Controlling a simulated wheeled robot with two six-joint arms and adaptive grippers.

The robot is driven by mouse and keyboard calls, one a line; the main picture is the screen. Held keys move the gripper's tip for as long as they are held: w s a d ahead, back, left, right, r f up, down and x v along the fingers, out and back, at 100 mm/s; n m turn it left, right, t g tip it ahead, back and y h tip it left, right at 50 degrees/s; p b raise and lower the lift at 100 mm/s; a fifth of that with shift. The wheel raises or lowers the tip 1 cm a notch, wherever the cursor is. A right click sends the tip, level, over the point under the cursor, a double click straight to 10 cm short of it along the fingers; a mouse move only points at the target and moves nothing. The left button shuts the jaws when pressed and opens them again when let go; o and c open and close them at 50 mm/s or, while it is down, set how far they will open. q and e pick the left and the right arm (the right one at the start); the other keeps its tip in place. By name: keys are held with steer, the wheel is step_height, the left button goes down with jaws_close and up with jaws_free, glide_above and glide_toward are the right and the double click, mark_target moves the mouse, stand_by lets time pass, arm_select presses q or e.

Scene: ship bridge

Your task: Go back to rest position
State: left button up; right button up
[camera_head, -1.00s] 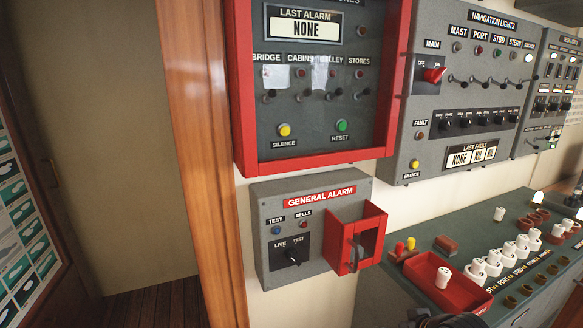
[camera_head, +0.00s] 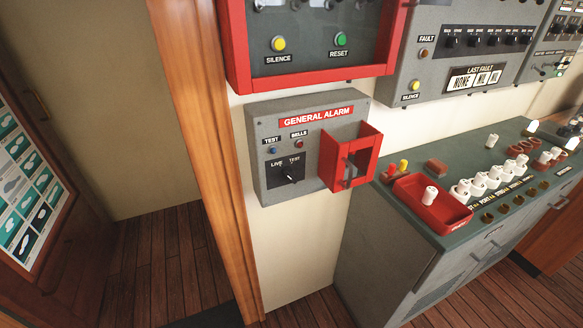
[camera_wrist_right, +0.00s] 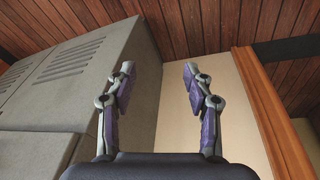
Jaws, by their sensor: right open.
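My right gripper (camera_wrist_right: 158,72) shows in the right wrist view with its two fingers apart and nothing between them. Beyond it are a cream wall (camera_wrist_right: 178,112), the side of a grey cabinet and a wooden floor. Neither gripper shows in the head view. The general alarm box (camera_head: 310,143) hangs on the wall in the middle of the head view. Its red cover (camera_head: 350,157) stands out at its right side, and its switch knob (camera_head: 291,175) is in clear view.
A red-framed alarm panel (camera_head: 310,80) is above the box. A grey console (camera_head: 385,255) stands at the right, with a red tray (camera_head: 455,213) and several white pieces on top. A wooden post (camera_head: 205,150) is at left. Wooden floor (camera_head: 160,265) is clear in front.

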steer(key=s+d+f+g, duration=0.1)
steer(key=s+f, duration=0.4)
steer(key=f, duration=0.3)
steer(key=s+d+f, duration=0.1)
steer(key=s+f, duration=0.3)
steer(key=f, duration=0.4)
steer(key=s+f, duration=0.7)
steer(key=s, duration=0.5)
steer(key=shift+s+f+g+p, duration=0.2)
steer(key=shift+s+g+p, duration=0.05)
steer(key=shift+g+p, duration=0.05)
